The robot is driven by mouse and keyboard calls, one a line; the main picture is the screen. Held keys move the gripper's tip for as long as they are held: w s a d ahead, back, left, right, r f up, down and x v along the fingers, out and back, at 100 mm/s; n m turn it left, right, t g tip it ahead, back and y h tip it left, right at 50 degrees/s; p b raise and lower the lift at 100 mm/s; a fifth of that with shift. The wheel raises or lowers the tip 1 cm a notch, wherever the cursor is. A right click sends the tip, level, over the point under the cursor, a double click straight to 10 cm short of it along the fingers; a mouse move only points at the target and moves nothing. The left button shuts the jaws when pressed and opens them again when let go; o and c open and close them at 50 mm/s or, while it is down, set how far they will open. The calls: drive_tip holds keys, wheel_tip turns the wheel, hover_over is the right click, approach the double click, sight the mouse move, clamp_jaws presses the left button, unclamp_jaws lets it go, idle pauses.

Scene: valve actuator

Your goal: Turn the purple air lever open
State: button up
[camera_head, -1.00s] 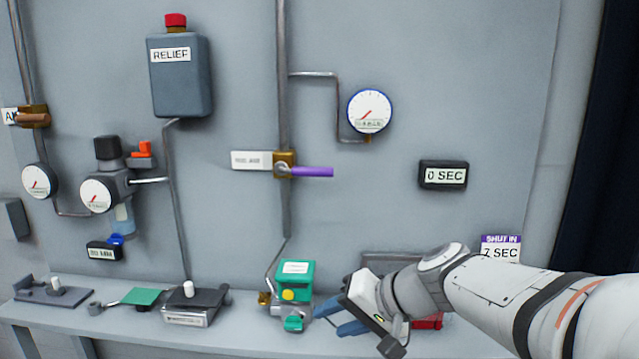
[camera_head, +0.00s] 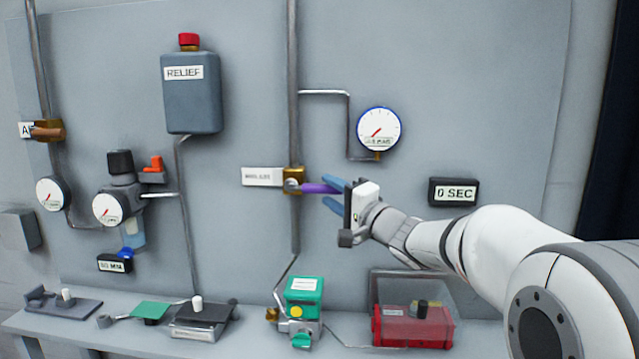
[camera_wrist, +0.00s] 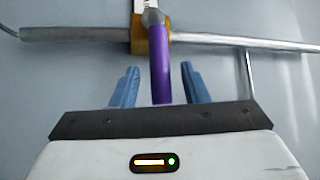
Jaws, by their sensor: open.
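The purple air lever (camera_head: 318,188) sticks out to the right from a brass valve (camera_head: 293,181) on the vertical pipe, lying crosswise to that pipe. In the wrist view the purple lever (camera_wrist: 161,70) runs down between the two blue fingers of my gripper (camera_wrist: 160,88). A gap shows on each side of it, so the fingers are apart from it there. In the head view my gripper (camera_head: 334,193) points left at the lever, with its fingers above and below the lever's free end. It is open.
A round gauge (camera_head: 379,129) hangs just above and right of my gripper, on a thin bent pipe. A "0 SEC" display (camera_head: 454,192) is right of it. A green actuator (camera_head: 304,297) and red box (camera_head: 412,327) stand on the shelf below. The panel around the lever is otherwise mostly clear.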

sight(321, 186)
drive_tip(key=p+x, duration=0.1)
drive_tip(key=x, duration=0.3)
drive_tip(key=shift+f, duration=0.1)
clamp_jaws()
idle(0.3)
drive_tip(key=shift+s, duration=0.1)
